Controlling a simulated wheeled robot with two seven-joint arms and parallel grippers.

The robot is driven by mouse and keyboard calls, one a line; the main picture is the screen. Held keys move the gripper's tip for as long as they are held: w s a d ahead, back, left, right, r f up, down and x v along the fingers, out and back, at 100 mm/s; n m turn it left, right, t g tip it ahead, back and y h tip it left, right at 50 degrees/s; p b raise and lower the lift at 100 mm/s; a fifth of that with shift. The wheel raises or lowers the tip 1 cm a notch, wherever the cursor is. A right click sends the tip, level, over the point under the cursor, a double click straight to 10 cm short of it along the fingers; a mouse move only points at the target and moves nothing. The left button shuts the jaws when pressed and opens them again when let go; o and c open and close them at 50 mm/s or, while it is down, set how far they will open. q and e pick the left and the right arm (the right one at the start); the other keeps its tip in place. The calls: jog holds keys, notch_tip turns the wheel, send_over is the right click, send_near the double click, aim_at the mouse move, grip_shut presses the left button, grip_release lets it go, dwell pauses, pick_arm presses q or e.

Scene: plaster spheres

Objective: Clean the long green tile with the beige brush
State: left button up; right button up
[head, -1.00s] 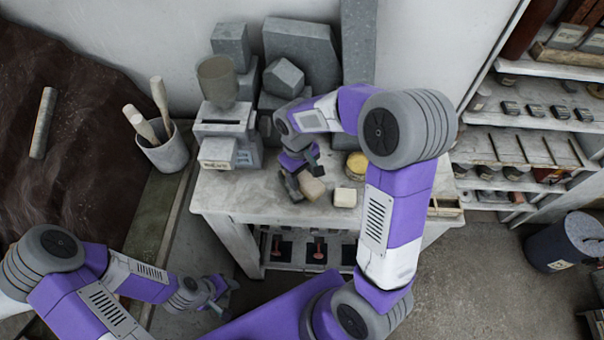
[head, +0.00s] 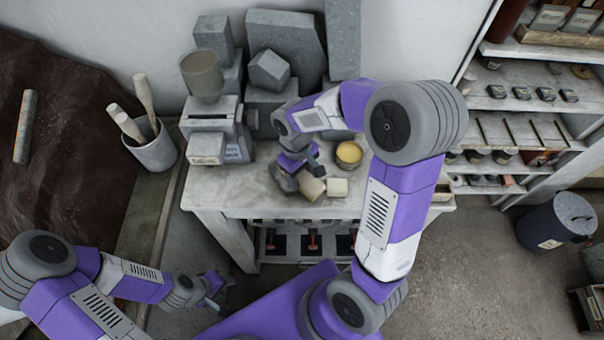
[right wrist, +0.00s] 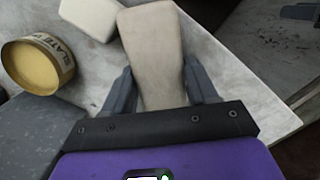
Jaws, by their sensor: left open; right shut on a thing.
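My right gripper (head: 300,181) is shut on a beige block-shaped thing (head: 311,189) over the front part of the worktable (head: 235,198). In the right wrist view the beige block (right wrist: 152,40) sits between the two grey fingers (right wrist: 158,72), its far end pointing away from me. I cannot make out bristles on it. My left gripper (head: 217,290) is open and empty, low at the left in front of the table. I cannot make out a green tile in either view.
A white block (head: 337,187) lies close beside the beige one, with a yellow tin (head: 349,155) behind. Grey stone blocks (head: 268,70) and a machine (head: 215,135) stand at the back. A pot with tools (head: 154,152) is left; a dark bin (head: 557,220) is right.

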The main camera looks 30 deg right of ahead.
jog(key=shift+w+a+r+p, duration=0.1)
jog(key=shift+w+a+p, duration=0.15)
jog(key=shift+w, duration=0.7)
jog(key=shift+w+a+p, duration=0.15)
jog(key=shift+w+a, duration=0.05)
jog(key=shift+w, duration=0.75)
jog(key=shift+s, duration=0.15)
jog(key=shift+s+d+r+p, duration=0.2)
jog(key=shift+s+r, duration=0.2)
jog(key=shift+s, duration=0.15)
jog(key=shift+s+d+r+p, duration=0.1)
jog(key=shift+s+r+p, duration=0.1)
jog(key=shift+s+r, duration=0.25)
jog(key=shift+f, duration=0.15)
jog(key=shift+f+b, duration=0.6)
jog(key=shift+f, duration=0.2)
